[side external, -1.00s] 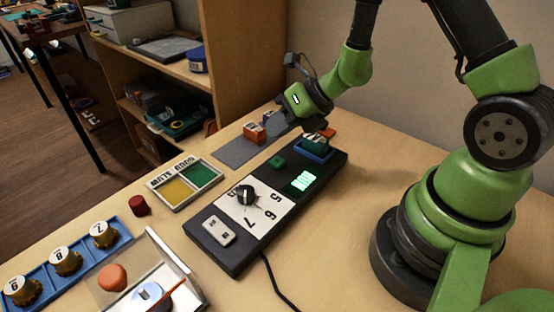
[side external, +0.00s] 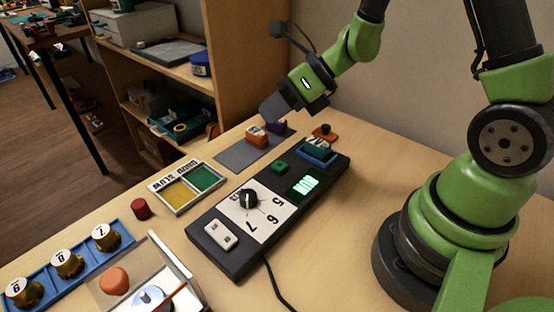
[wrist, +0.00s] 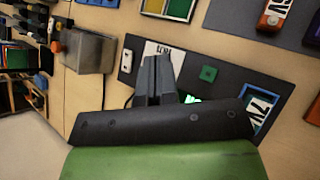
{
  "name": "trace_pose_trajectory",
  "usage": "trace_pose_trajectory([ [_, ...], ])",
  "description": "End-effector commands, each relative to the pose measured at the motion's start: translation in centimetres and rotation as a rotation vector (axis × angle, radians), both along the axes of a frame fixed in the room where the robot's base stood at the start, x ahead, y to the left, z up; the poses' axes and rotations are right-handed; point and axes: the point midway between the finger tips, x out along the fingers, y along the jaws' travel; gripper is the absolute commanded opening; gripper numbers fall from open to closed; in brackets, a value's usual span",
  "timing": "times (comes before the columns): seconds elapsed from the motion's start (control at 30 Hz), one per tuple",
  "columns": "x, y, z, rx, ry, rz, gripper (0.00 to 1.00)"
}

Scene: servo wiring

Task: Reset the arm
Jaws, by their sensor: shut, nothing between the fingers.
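My gripper (side external: 272,112) is shut and empty. In the side view it hangs in the air above the grey mat, its fingers pointing down and left. In the wrist view its closed fingers (wrist: 156,75) stand in front of the black test box and hide part of its face. The black test box (side external: 225,262) has a dial (side external: 248,198), a lit green display (side external: 304,185), a green button (side external: 279,167) and a blue socket (side external: 331,159). A dark green block (side external: 318,149) with a white label sits in the socket.
An orange block (side external: 256,136) and a purple block (side external: 277,127) are on the grey mat (side external: 231,155). A cable runs frontward from the box.

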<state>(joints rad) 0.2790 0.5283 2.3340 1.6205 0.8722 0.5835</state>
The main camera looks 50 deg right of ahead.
Motion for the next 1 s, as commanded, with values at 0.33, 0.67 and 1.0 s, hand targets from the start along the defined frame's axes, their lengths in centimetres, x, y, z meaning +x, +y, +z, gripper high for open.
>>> trace_pose_trajectory([
  [0.33, -8.8, 4.6, 10.7, -0.659, -0.605, 1.02, 0.0],
  [0.67, -15.8, 1.7, 14.0, -1.416, -0.893, 1.709, 0.0],
  [1.0, -17.0, 0.3, 14.7, -1.625, -0.897, 1.855, 0.0],
])
